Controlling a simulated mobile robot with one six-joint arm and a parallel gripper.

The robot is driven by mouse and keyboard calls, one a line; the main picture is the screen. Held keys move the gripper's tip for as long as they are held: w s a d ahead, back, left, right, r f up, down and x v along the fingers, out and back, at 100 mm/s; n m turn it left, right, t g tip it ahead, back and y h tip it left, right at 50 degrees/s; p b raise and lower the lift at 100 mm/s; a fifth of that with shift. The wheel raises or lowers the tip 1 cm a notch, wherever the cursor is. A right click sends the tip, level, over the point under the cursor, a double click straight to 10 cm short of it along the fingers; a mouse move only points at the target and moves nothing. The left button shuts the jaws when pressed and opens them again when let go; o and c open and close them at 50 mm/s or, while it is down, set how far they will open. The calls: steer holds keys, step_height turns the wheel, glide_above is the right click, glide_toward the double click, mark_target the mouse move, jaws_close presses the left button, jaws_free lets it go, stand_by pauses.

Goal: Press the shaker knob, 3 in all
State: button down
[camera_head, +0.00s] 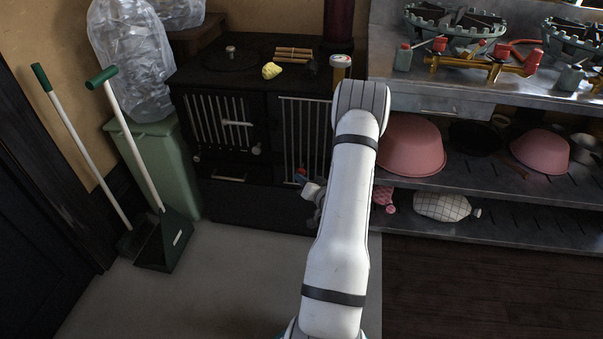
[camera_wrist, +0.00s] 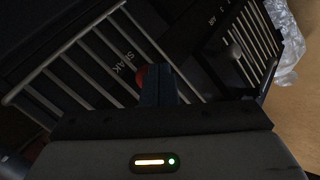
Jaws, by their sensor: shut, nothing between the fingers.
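The black stove (camera_head: 240,198) stands against the back wall with barred doors. A small red knob (camera_head: 299,172) shows at the tip of my gripper (camera_head: 303,179), low in front of the right barred door. In the wrist view the red knob (camera_wrist: 141,75) is partly hidden behind my shut fingers (camera_wrist: 157,84), just beyond their tips. Whether they touch cannot be told. A label (camera_wrist: 123,61) beginning "SHAK" shows on the dark panel beside it. My gripper is shut and holds nothing.
A steel shelf unit (camera_head: 520,215) with pink tubs (camera_head: 410,145) stands right of my arm. A green bin (camera_head: 160,165), a broom (camera_head: 80,145) and a dustpan (camera_head: 165,243) are at the left. The pale floor before the stove is clear.

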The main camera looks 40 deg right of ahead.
steer(key=shift+w+d, duration=0.45)
steer(key=shift+d, duration=0.1)
stand_by(0.9)
steer(key=shift+a, duration=0.1)
steer(key=shift+s+a, duration=0.95)
steer(key=shift+a, duration=0.1)
steer(key=s+a, duration=0.3)
steer(key=shift+s+a, duration=0.15)
steer(key=shift+a, duration=0.25)
stand_by(2.2)
